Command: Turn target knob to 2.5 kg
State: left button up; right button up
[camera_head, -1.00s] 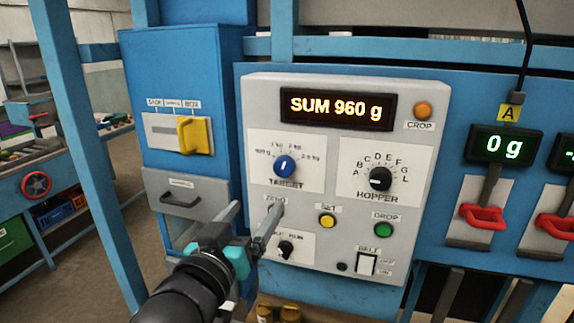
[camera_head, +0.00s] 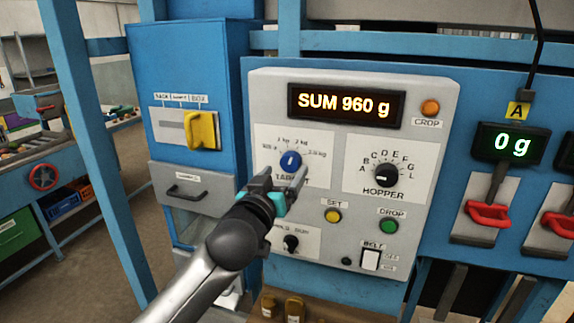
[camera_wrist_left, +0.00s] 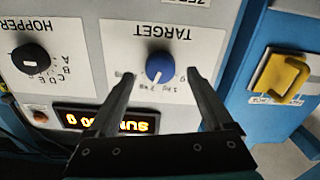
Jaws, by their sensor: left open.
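The target knob (camera_head: 290,161) is a round blue knob with a white pointer, on a white plate of the grey control panel. Its pointer stands about upright, between the 1 kg and 2 kg labels; the 2.5 kg label is at the right of the dial. My left gripper (camera_head: 283,179) is open just below and in front of the knob, its fingers reaching toward either side. In the upside-down left wrist view, the knob (camera_wrist_left: 159,70) shows between the spread fingertips, and I cannot see contact. My right gripper is not in view.
The display (camera_head: 345,105) reads SUM 960 g. The black hopper knob (camera_head: 387,174) is to the right, and the yellow set button (camera_head: 333,216) and green drop button (camera_head: 388,226) are below. A yellow handle (camera_head: 203,131) juts from the blue cabinet at left.

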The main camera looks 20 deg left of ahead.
aim_at(291, 162)
pick_arm(q)
jog(key=shift+w, duration=1.4)
grip_shut()
